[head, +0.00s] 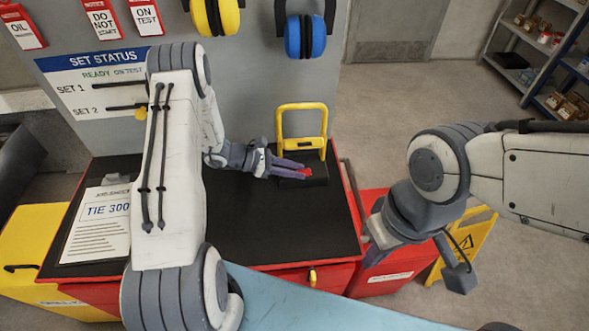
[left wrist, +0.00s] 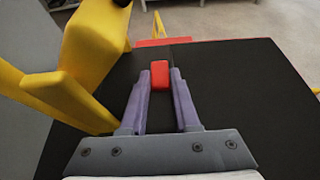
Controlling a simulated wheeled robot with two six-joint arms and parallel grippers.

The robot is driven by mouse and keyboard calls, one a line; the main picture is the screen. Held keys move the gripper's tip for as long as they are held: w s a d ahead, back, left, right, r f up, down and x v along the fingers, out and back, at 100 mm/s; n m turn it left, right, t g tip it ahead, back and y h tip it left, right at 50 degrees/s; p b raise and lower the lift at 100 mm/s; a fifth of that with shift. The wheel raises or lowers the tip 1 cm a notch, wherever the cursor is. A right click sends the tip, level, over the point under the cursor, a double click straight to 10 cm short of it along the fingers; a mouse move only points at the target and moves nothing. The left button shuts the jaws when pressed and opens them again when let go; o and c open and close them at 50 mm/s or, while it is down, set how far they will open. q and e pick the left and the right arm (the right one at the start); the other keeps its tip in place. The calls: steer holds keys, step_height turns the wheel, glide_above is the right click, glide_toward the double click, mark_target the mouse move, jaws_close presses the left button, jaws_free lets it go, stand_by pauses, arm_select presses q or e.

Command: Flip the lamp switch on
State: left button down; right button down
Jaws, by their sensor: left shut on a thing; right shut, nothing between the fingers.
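The lamp (head: 302,112) stands at the back right of the black bench top, with a yellow frame and a dark base. Its yellow body (left wrist: 95,40) fills the upper left of the left wrist view. A small red block, seemingly the switch (left wrist: 160,74), is between the purple fingertips of my left gripper (left wrist: 163,82). In the head view my left gripper (head: 301,170) reaches in from the left, shut on the red switch (head: 307,172) in front of the yellow frame. My right gripper (head: 373,258) is shut and empty beside the bench's right edge, partly hidden by its wrist.
A paper sheet (head: 98,228) lies on the bench's left. Yellow and blue ear defenders (head: 305,38) hang on the panel behind, by a status board (head: 95,82). A yellow floor sign (head: 465,240) stands right of the red cabinet. The bench middle (head: 245,225) is clear.

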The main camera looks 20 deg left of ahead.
arm_select(q)
steer(key=shift+w+d+r+g+y+p, duration=0.15)
steer(key=shift+r+y+p, duration=0.1)
steer(key=shift+y, duration=0.2)
steer(key=shift+s+d+r+g+y+p, duration=0.1)
steer(key=shift+r+g+y+p, duration=0.1)
steer(key=shift+y, duration=0.25)
steer(key=shift+g+y, duration=0.25)
steer(key=shift+y, duration=0.35)
steer(key=shift+f, duration=0.1)
steer(key=c, duration=0.6)
jaws_free()
steer(key=shift+c, duration=0.2)
